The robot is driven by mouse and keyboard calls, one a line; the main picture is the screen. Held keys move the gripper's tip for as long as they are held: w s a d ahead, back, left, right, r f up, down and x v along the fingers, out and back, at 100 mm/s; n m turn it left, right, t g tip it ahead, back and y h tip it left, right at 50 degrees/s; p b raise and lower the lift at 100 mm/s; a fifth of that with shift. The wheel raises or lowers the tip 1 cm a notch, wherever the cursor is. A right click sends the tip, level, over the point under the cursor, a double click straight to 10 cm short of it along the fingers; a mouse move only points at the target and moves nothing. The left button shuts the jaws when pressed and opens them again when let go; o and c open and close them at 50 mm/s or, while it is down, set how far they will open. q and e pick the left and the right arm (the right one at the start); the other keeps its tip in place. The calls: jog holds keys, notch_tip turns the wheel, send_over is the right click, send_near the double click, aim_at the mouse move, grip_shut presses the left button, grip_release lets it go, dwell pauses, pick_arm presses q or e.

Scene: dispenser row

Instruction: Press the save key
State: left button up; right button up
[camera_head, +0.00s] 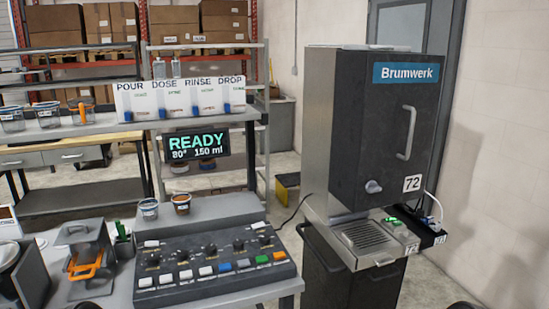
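A dark control panel (210,265) lies on the grey bench at lower centre. Its front row holds several keys: white keys (186,274) on the left, then a blue key (224,267), a grey key, a green key (262,259) and an orange key (279,255). Small labels sit below the keys, too small to read, so I cannot tell which is the save key. Knobs (210,250) and two more white keys (151,243) are behind that row. A display (195,145) above reads READY, 80°, 150 ml.
Two small cups (181,203) stand behind the panel. A grey device with an orange handle (86,268) is left of it. The tall Brumwerk machine (375,130) stands right, with a gap between it and the bench. POUR, DOSE, RINSE and DROP dispensers (180,98) line the shelf.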

pick_arm(q)
grip_shut()
dwell(1.2)
